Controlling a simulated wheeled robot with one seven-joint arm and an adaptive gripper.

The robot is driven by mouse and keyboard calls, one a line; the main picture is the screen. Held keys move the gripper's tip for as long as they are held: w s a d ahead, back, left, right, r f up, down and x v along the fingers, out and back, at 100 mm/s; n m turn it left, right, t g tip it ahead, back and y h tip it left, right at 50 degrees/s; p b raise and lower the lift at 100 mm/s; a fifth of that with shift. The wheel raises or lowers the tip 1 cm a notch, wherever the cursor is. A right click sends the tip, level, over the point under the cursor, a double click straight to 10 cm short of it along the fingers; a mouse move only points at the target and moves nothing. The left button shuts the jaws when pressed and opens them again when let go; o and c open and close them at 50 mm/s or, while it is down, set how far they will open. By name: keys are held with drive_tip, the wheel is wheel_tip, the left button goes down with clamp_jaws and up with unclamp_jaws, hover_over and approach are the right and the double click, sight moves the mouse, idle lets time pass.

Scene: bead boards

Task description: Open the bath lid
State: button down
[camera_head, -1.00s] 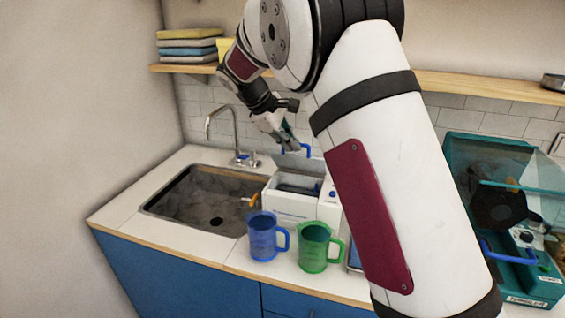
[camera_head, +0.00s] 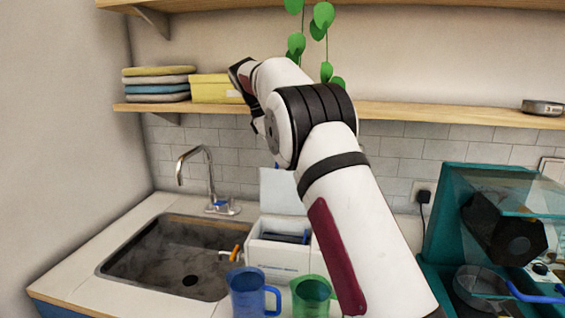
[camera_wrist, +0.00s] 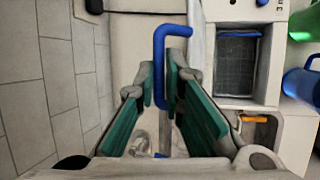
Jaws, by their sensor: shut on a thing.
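The bath is a white box with a dark basin (camera_head: 276,258). It stands on the counter right of the sink in the head view, and its open top (camera_wrist: 237,65) shows at right in the wrist view. Its pale lid (camera_head: 284,190) stands upright behind the basin. The lid's blue handle (camera_wrist: 159,65) is between the teal fingertips of my gripper (camera_wrist: 161,88), which is shut on it.
A blue jug (camera_head: 248,292) and a green jug (camera_head: 311,296) stand in front of the bath. An orange-handled tap (camera_head: 235,253) sticks out at its left side. The sink (camera_head: 165,262) lies left, a teal machine (camera_head: 452,220) right, and a shelf (camera_head: 420,114) runs above.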

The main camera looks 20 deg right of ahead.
drive_tip(key=shift+w+d+f+b, duration=0.15)
drive_tip(key=shift+w+d+b, duration=0.3)
drive_tip(key=shift+w, duration=0.5)
drive_tip(key=c, duration=1.7)
unclamp_jaws()
drive_tip(key=a+r, duration=0.1)
drive_tip(key=a, duration=1.1)
drive_tip(key=shift+a, duration=0.25)
